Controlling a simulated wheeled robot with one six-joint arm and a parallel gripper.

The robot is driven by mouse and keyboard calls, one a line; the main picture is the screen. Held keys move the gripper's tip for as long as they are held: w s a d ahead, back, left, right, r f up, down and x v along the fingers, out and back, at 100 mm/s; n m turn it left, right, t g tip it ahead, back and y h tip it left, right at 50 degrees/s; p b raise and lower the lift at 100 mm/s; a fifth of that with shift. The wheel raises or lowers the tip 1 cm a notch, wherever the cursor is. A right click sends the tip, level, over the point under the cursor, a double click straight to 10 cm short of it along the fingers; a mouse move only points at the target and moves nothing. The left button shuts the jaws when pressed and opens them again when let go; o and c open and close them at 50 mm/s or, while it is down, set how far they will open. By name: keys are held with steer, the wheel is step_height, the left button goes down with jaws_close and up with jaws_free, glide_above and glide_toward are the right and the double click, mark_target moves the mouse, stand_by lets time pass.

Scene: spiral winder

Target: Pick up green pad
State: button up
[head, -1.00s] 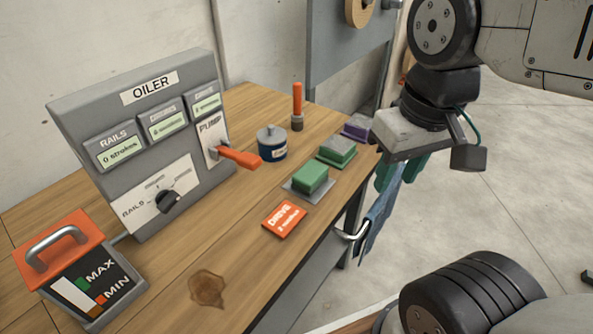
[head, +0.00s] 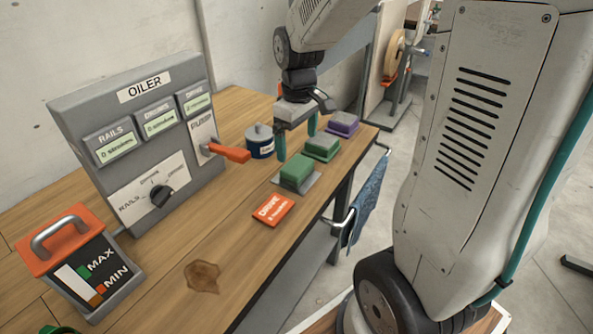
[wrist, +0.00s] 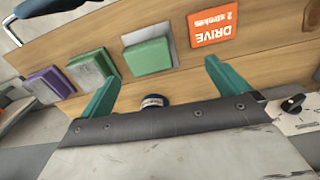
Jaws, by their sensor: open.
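The green pad (head: 298,172) lies on a thin grey plate on the wooden bench; it also shows in the wrist view (wrist: 149,57). Beside it sits a green block with a grey top (head: 322,147), and behind that a purple block with a grey top (head: 343,123). My gripper (head: 297,139) is open and empty over the bench, its green fingers pointing down just behind the green pad. In the wrist view, the pad appears ahead of and between the fingertips (wrist: 160,72). The fingers look apart from it; their exact height is unclear.
A grey oiler panel (head: 70,112) with an orange pump lever (head: 230,153) stands at left. A blue tin (head: 260,144) sits near my gripper. An orange DRIVE card (head: 270,210) lies in front of the pad. A blue cloth (head: 366,212) hangs at the bench edge.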

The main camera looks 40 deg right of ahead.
mark_target(297, 164)
steer(key=shift+n, duration=0.3)
steer(key=w+f, duration=0.1)
steer(key=d+f, duration=0.1)
steer(key=w+d+f, duration=0.1)
steer(key=shift+w+f, duration=0.3)
steer(key=shift+f, duration=0.05)
steer(key=f, duration=0.7)
steer(key=shift+w+f, duration=0.2)
steer(key=shift+f, duration=0.1)
steer(key=c, duration=0.9)
